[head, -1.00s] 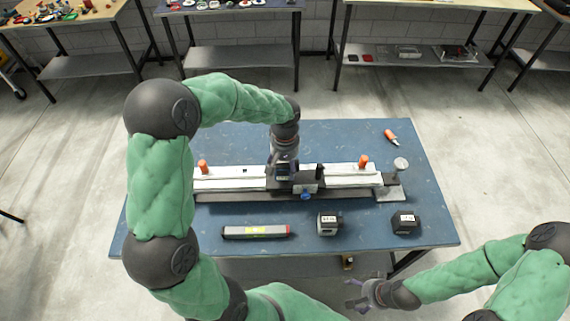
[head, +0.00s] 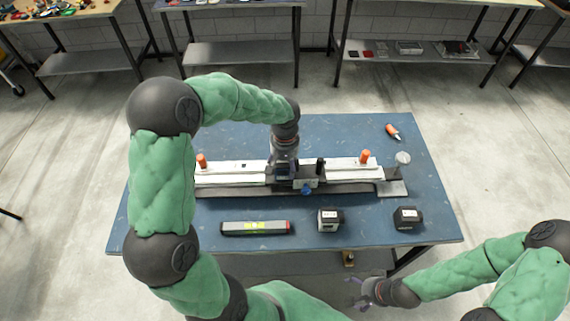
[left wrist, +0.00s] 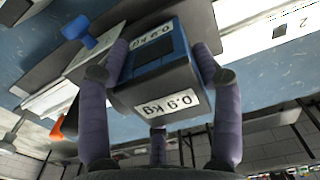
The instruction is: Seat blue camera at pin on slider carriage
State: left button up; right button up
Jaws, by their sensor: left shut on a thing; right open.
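In the left wrist view the blue camera (left wrist: 152,67), a dark box with a blue band and white "0.9 kg" labels, sits between the fingers of my left gripper (left wrist: 160,75), which is shut on it. In the head view my left gripper (head: 284,168) points down over the slider rail, and the camera is mostly hidden beneath it. The slider carriage (head: 303,184), dark with a blue knob (head: 306,189), is just to the right and in front of that gripper. The pin is not clearly visible. My right gripper (head: 365,291) is open and empty, off the table's front edge.
The white slider rail (head: 225,173) lies across the blue table (head: 160,225), with orange knobs (head: 365,157) near both ends. A dark bar (head: 256,228) and two dark labelled boxes (head: 330,220) (head: 407,218) stand in front. An orange-tipped tool (head: 393,132) lies behind.

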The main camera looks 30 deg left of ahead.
pick_arm(q)
jog(key=shift+r, duration=0.1)
jog(key=o, duration=1)
jog(key=shift+o, duration=0.2)
jog(key=shift+s, duration=0.1)
notch_tip(320, 180, up, 12)
jog(key=shift+f, duration=0.1)
